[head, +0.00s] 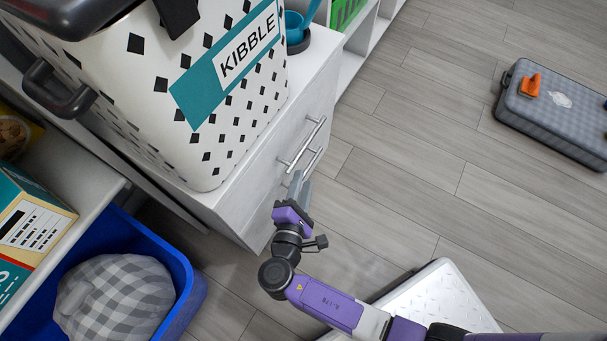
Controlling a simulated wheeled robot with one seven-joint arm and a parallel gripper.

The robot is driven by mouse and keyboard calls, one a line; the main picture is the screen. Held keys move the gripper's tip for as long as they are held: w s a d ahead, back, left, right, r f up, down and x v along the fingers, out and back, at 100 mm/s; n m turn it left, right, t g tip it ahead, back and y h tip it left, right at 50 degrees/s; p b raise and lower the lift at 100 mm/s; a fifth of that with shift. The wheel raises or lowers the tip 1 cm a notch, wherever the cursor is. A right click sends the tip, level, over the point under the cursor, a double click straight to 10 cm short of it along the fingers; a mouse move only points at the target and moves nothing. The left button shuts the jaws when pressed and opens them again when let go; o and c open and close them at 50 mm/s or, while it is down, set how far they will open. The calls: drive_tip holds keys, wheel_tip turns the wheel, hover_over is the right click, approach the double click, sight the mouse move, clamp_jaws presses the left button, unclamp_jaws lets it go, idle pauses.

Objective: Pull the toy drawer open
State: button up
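A white wood-grain cabinet (235,200) stands at the centre, with two silver bar handles on its front. The upper bar handle (302,146) is in clear view. The lower bar handle (313,161) is partly hidden behind my gripper. The drawer fronts look flush with the cabinet, and no label shows which is the toy drawer. My gripper (299,184) has grey fingers and a purple body. Its fingertips are at or very close to the lower handle. I cannot tell whether they touch it, or whether they are open or shut.
A white KIBBLE bin (215,125) and a blue scoop (297,22) in a dark holder stand on the cabinet. A blue bin (188,292) holds a checked cushion (118,300) at lower left. A grey case (555,112) lies at right. The floor before the drawers is clear.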

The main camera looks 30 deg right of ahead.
drive_tip(key=shift+b+x, duration=0.5)
drive_tip(key=shift+x, duration=1.55)
clamp_jaws()
